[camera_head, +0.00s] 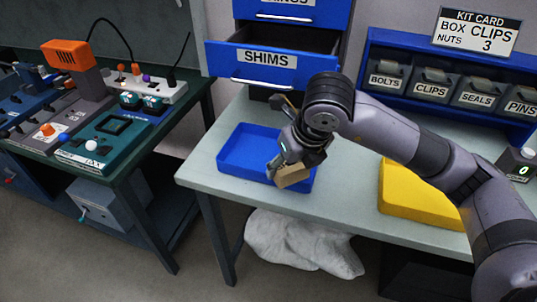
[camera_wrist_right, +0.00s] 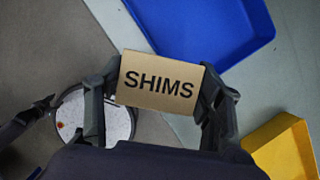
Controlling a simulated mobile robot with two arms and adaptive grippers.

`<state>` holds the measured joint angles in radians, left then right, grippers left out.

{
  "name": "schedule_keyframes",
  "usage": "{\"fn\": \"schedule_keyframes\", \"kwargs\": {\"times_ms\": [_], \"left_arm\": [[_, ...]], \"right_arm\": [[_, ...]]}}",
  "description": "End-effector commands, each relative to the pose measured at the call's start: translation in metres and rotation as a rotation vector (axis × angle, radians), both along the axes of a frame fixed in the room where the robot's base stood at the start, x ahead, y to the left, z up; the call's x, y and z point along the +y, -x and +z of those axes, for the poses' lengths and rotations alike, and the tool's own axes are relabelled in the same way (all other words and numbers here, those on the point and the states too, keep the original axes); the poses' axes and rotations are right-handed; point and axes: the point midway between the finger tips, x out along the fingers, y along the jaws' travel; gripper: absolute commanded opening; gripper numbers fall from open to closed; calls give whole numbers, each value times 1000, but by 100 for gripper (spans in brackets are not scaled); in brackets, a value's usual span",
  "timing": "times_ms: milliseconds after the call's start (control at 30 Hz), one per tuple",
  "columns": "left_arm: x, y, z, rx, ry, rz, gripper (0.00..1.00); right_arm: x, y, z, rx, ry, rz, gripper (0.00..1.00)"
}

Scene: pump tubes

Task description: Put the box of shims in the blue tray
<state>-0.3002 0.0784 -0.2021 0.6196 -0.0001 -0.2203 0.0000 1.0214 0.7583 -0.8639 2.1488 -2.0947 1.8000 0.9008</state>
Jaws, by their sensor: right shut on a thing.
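A small brown cardboard box of shims (camera_head: 294,178) is held in my right gripper (camera_head: 284,168). In the right wrist view the box (camera_wrist_right: 158,82) shows the word SHIMS, with one finger of the right gripper (camera_wrist_right: 160,98) at each side. The blue tray (camera_head: 232,150) is on the grey-green table, and no object shows in its visible part. In the head view the box overlaps the tray's front right corner. In the right wrist view the tray (camera_wrist_right: 205,22) lies beyond the box. The height of the box above the table is hard to tell.
A yellow tray (camera_head: 420,200) lies to the right on the table. An open drawer (camera_head: 265,57) labelled SHIMS juts out behind the blue tray. A blue rack (camera_head: 375,45) of labelled bins stands at the back right. A green bench (camera_head: 120,150) with devices is on the left.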

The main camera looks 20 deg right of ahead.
Motion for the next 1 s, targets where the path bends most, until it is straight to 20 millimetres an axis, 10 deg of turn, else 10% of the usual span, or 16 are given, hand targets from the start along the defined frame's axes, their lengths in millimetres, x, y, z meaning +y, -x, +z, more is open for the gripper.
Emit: {"fn": "schedule_keyframes", "kwargs": {"times_ms": [433,1000], "left_arm": [[1,0,23,0,-1,3,40],[2,0,33,0,-2,3,40]], "right_arm": [[21,-103,2,1,1,1,32],[20,-100,-67,3,1,3,32]]}}
